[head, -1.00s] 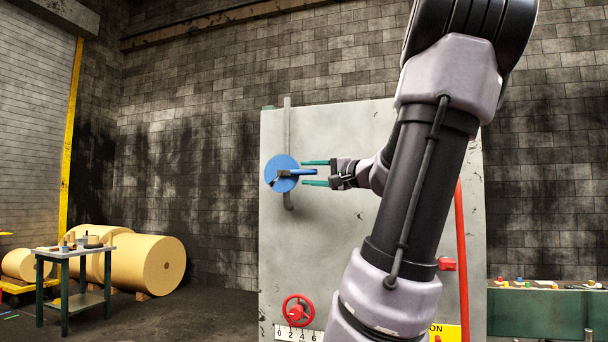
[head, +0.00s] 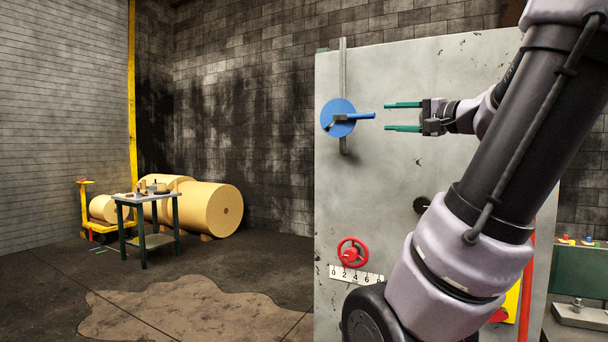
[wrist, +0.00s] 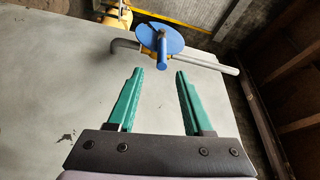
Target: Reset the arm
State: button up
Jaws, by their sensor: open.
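My gripper (head: 404,116) is open and empty, its two green fingers pointing left in the head view. The blue disc (head: 338,118) with its blue handle (head: 362,116) is mounted on a metal bar (head: 343,70) on the grey panel (head: 390,200). A gap shows between the handle's end and my fingertips. In the wrist view the fingers (wrist: 156,78) are spread, and the blue disc (wrist: 160,36) with its handle (wrist: 161,52) stands beyond the tips, apart from them. Nothing is between the fingers.
A red handwheel (head: 352,252) and a number scale (head: 356,276) sit low on the panel. A small table (head: 148,198) with items, large yellow-tan rolls (head: 215,210) and a yellow cart (head: 88,215) stand at left. The floor (head: 270,265) between is open.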

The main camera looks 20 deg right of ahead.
jog(key=a+f+n+g+y, duration=0.1)
jog(key=a+f+n+g, duration=0.25)
jog(key=a, duration=0.55)
jog(key=a+f+n+g+y, duration=0.2)
jog(key=a+f+g, duration=0.25)
jog(key=a, duration=0.55)
jog(key=s+a+f+n+g+h, duration=0.2)
jog(key=s+a+f+n+h, duration=0.1)
jog(key=a+f+h, duration=0.3)
notch_tip(320, 180, down, 2)
jog(key=shift+s+a+f+g, duration=0.25)
jog(key=shift+s+a+g, duration=0.15)
jog(key=shift+s+a, duration=0.55)
jog(key=shift+w+a, duration=0.1)
jog(key=shift+w, duration=0.1)
